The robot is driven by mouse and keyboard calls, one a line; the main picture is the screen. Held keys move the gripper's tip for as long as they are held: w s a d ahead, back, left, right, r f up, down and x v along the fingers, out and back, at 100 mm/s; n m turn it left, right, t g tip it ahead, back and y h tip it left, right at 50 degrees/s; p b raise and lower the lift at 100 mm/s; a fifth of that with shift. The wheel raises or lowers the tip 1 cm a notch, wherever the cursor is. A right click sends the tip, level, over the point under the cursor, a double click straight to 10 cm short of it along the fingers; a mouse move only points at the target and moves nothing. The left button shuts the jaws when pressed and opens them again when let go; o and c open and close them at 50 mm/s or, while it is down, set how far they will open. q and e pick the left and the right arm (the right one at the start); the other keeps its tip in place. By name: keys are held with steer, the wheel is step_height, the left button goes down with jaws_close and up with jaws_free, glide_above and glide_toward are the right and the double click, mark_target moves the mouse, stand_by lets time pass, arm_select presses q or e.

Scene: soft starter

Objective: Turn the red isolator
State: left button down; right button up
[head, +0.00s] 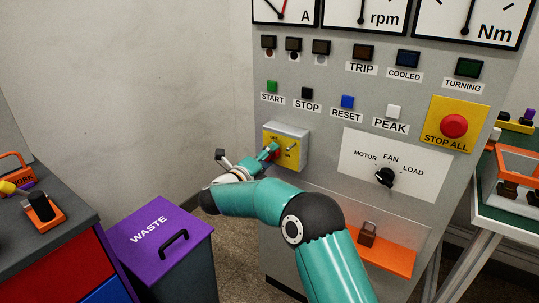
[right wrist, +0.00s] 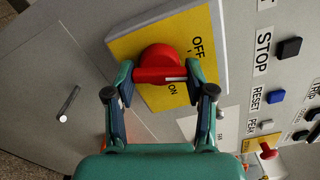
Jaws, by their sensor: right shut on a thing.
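The red isolator (right wrist: 158,62) is a round red knob with a bar handle on a yellow plate (right wrist: 132,46) marked OFF and ON. In the right wrist view its white line points right, between the two words. In the head view the yellow-fronted isolator box (head: 291,134) sits at the left of the grey panel, its knob mostly hidden. My right gripper (right wrist: 160,77) is shut on the red bar, one finger at each end; in the head view it (head: 270,152) reaches the box from the left. My left gripper is not in view.
The grey panel carries buttons, lamps, a black selector knob (head: 385,177) and a red STOP ALL button (head: 453,126). A padlock (head: 367,233) is on an orange shelf (head: 385,259). A purple-lidded waste bin (head: 160,237) stands left. A metal handle (right wrist: 68,103) sticks out below the isolator.

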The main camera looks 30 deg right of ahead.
steer(key=n, duration=0.2)
steer(key=n+p, duration=0.1)
steer(key=n, duration=0.1)
steer(key=shift+w+a+r+p, duration=0.15)
steer(key=shift+p, duration=0.15)
stand_by(0.4)
steer(key=o, duration=0.9)
steer(key=shift+w+f, duration=0.1)
steer(key=shift+f, duration=0.1)
steer(key=shift+o, duration=0.2)
steer(key=v, duration=1.2)
steer(key=shift+f, duration=0.1)
